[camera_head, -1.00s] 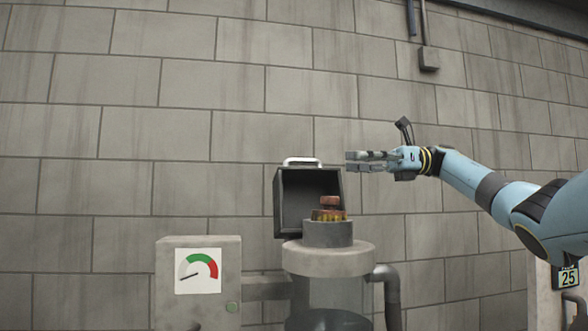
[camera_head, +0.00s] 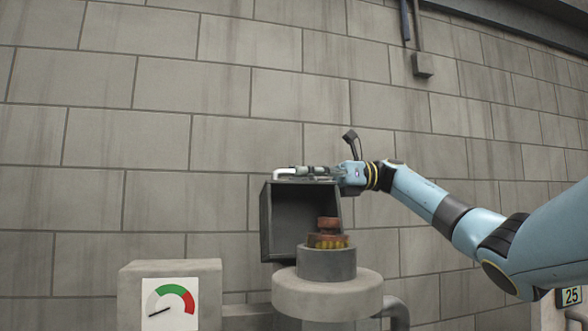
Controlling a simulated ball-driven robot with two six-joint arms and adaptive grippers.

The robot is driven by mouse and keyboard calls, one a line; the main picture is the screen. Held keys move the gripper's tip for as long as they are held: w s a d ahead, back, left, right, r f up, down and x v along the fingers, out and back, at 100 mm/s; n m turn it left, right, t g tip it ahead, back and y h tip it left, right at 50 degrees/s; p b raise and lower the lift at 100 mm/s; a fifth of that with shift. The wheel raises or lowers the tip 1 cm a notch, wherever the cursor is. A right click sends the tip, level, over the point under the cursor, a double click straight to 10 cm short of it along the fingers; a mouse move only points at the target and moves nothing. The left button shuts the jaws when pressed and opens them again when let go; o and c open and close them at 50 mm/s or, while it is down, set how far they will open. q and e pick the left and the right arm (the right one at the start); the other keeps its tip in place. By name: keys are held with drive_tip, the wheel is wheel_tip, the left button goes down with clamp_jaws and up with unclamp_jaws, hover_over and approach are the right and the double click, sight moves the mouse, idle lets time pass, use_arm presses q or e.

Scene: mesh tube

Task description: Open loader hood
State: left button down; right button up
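The loader hood (camera_head: 264,222) is a dark grey box standing swung up at the back of the loader. Its hollow inside faces me, so it looks open. A pale bar handle (camera_head: 283,174) is on its top edge. My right gripper (camera_head: 300,170) reaches in from the right at the handle, its fingers overlapping the handle in the picture. I cannot tell whether they touch or grip it. The loader's round collar (camera_head: 326,264) sits below the hood, with a red and yellow piece (camera_head: 328,235) at its mouth. My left gripper is not in view.
A gauge box (camera_head: 205,290) with a green and red dial (camera_head: 170,304) stands at lower left. A grey pipe (camera_head: 395,308) bends down at the loader's right. A block wall (camera_head: 190,90) is behind. A sign reading 25 (camera_head: 571,296) is at lower right.

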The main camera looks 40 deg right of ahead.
drive_tip(key=shift+x, duration=1.05)
drive_tip(key=shift+c, duration=0.3)
clamp_jaws()
